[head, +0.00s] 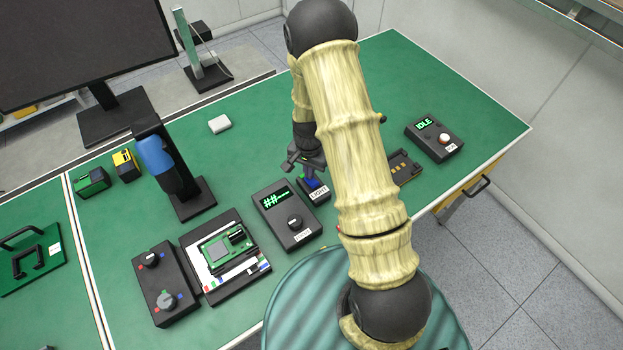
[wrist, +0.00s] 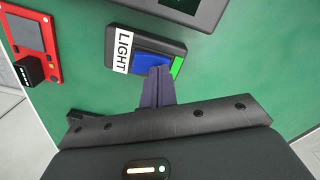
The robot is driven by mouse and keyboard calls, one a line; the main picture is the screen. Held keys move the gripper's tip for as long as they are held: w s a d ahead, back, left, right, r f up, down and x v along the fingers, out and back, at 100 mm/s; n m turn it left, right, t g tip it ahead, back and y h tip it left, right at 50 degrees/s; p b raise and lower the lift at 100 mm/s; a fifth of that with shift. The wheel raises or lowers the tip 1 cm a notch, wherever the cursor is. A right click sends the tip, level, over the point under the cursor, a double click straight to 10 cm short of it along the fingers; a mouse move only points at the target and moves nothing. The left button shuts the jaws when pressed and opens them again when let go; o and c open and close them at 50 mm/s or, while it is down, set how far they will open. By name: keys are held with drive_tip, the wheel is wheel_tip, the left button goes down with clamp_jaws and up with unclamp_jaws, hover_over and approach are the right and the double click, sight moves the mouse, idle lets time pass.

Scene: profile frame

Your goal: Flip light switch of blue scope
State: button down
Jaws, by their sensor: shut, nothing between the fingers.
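The light switch (wrist: 116,45) is a small dark box with a white LIGHT label, a blue rocker (wrist: 150,63) and a green strip at its right end. In the head view the switch (head: 318,192) sits on the green table, partly behind my gripper (head: 309,176). In the wrist view my gripper (wrist: 160,72) is shut and empty, its fingertips over the rocker's near edge towards the green end. I cannot tell whether they touch it. The blue scope (head: 155,155) stands on a black post and base, to the left in the head view.
A dark display box with a knob (head: 287,215) is close to the left of the switch. A board tray (head: 225,255) and a knob box (head: 165,285) lie further left. An IDLE box (head: 434,137) is at the right.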

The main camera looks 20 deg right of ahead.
wheel_tip(320, 180, up, 6)
drive_tip(key=p, duration=0.4)
drive_tip(key=shift+r, duration=0.25)
drive_tip(key=shift+r, duration=0.1)
idle(0.5)
drive_tip(key=s+r+n+t+b, duration=0.2)
drive_tip(key=s+r+n+b, duration=0.3)
drive_tip(key=s+r, duration=0.9)
drive_tip(key=r+n, duration=0.1)
drive_tip(key=n, duration=0.2)
drive_tip(key=shift+s+r+t, duration=0.2)
drive_tip(key=shift+t, duration=0.1)
idle(0.5)
